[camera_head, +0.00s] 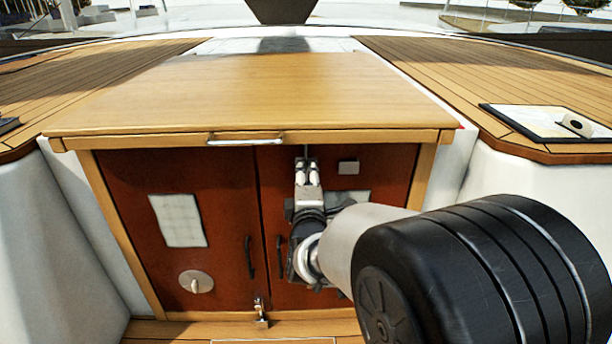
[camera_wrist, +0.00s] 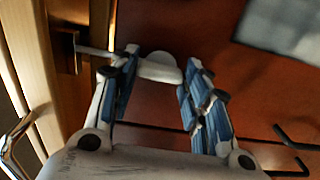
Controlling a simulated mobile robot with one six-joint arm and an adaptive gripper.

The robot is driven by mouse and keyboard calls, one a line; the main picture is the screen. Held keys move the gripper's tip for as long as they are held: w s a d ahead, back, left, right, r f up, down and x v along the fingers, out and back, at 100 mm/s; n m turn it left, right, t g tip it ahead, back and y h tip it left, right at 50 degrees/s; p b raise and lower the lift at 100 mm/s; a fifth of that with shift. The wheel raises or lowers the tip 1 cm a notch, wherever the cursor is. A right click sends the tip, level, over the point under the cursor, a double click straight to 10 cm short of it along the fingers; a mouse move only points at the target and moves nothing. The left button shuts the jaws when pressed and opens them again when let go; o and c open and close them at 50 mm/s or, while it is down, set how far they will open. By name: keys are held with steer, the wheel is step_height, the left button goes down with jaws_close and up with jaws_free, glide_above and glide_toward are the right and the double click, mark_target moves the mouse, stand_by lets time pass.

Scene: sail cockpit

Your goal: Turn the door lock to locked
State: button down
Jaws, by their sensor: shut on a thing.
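The door lock shows in the wrist view as a pale rounded lever (camera_wrist: 158,68) on a thin rod that runs left to a small dark plate (camera_wrist: 66,50) by the wooden frame. My gripper (camera_wrist: 155,78) has its blue-padded fingers on either side of the lever and is shut on it. In the head view my gripper (camera_head: 307,168) is at the top of the right red-brown door (camera_head: 385,185), just under the wooden top edge. There it hides most of the lock. The left door (camera_head: 225,190) appears closed beside it.
Dark vertical handles (camera_head: 249,257) flank the door gap. A round white fitting (camera_head: 196,282) sits low on the left door and a small metal latch (camera_head: 262,313) at the bottom. A metal pull (camera_head: 245,139) is on the hatch edge (camera_head: 140,137). A small pale block (camera_head: 348,167) is right of my gripper.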

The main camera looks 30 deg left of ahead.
steer(key=shift+r, duration=0.15)
stand_by(0.4)
steer(key=c, duration=0.9)
jaws_free()
steer(key=v, duration=1.2)
